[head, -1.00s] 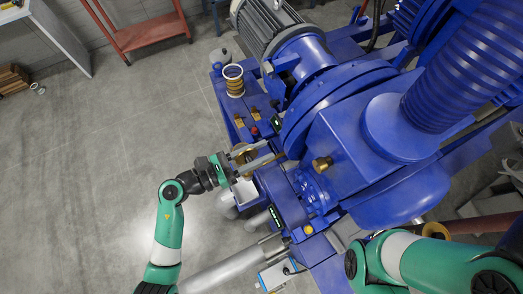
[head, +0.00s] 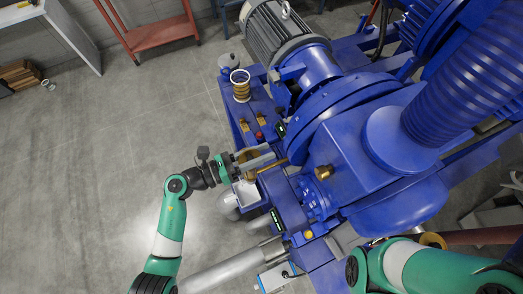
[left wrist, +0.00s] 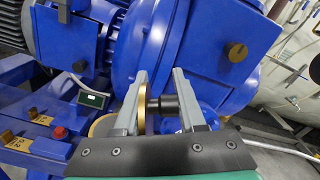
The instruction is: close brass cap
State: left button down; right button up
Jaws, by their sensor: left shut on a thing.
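A brass disc (left wrist: 146,92), seen nearly edge-on and taken as the brass cap, stands between my left gripper's fingers in the left wrist view. A black cylinder (left wrist: 164,105) sits beside it, also between the fingers. My left gripper (head: 268,160) reaches from the left to the blue machine's near side. It also shows in the left wrist view (left wrist: 160,74), shut on the brass disc; the exact contact is hard to see. In the head view the disc (head: 243,156) is partly hidden by the fingers. My right gripper is out of view.
The large blue machine (head: 345,150) fills the middle and right. A brass knob (head: 323,172) sticks out of its housing, and a brass-coloured ringed cylinder (head: 241,88) stands farther back. A red cart (head: 155,25) is behind.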

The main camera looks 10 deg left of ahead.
pick_arm(q)
jog(key=c, duration=0.6)
grip_release()
jog(key=shift+s+a, duration=0.1)
jog(key=v, duration=1.1)
jog(key=shift+a+b, duration=0.15)
jog(key=shift+b, duration=0.2)
jog(key=shift+s, duration=0.15)
jog(key=shift+c, duration=0.4)
